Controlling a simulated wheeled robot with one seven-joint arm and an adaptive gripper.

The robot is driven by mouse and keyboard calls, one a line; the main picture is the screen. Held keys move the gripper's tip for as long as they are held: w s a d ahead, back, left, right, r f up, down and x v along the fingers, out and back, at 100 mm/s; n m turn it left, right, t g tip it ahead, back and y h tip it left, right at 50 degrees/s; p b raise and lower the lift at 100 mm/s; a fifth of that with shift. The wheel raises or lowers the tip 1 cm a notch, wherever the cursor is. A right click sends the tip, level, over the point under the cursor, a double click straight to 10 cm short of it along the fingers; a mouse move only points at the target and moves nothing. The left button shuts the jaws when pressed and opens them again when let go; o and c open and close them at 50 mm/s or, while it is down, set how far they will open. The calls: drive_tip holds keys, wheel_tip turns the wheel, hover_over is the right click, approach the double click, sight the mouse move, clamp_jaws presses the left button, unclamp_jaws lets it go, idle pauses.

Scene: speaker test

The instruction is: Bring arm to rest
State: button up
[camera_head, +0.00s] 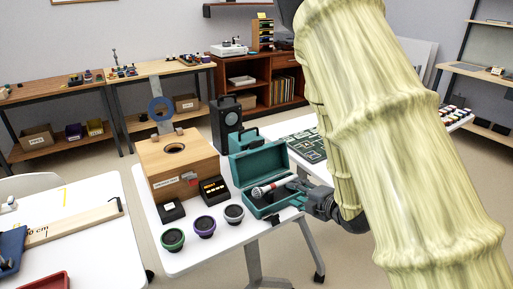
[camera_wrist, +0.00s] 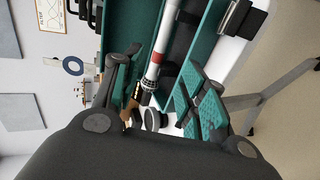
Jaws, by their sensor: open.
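My gripper (camera_head: 303,196) is at the right side of an open teal case (camera_head: 252,168) on the white table. A microphone (camera_head: 272,187) with a red band lies in the case, just left of the gripper in the head view. In the wrist view my gripper's two fingers (camera_wrist: 160,92) are spread apart, and the microphone (camera_wrist: 160,50) shows beyond and between them, tilted in the picture. I see no grip on it; whether a finger touches the case is unclear. My pale yellow arm (camera_head: 400,130) crosses the right of the head view and hides part of the table.
A wooden box (camera_head: 180,165) with a hole, a black speaker (camera_head: 226,125) and several small round drivers (camera_head: 204,226) stand on the same table. A green board (camera_head: 306,146) lies behind the case. Another white table (camera_head: 90,250) is at the left.

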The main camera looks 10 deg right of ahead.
drive_tip(key=s+f+m+g+h+p, duration=0.2)
drive_tip(key=s+f+m+g, duration=0.1)
drive_tip(key=s+f+m, duration=0.5)
drive_tip(key=s+f+m+g+h+p, duration=0.15)
drive_tip(key=s+f+m, duration=0.35)
drive_tip(key=f, duration=0.6)
drive_tip(key=s+a+f+m+g+p, duration=0.1)
drive_tip(key=s+f+m+g, duration=0.1)
drive_tip(key=s, duration=0.6)
drive_tip(key=s+a+f+m+g+p, duration=0.1)
drive_tip(key=s+f+m+g, duration=0.2)
drive_tip(key=s, duration=0.5)
drive_tip(key=s+a+f+m+g+h+p, duration=0.1)
drive_tip(key=s+a+f+m+g+p, duration=0.1)
drive_tip(key=s, duration=0.7)
wheel_tip(320, 180, down, 2)
drive_tip(key=m+g, duration=0.1)
drive_tip(key=m, duration=0.1)
drive_tip(key=shift+f+m, duration=0.2)
drive_tip(key=shift+m, duration=0.1)
drive_tip(key=shift+w, duration=0.1)
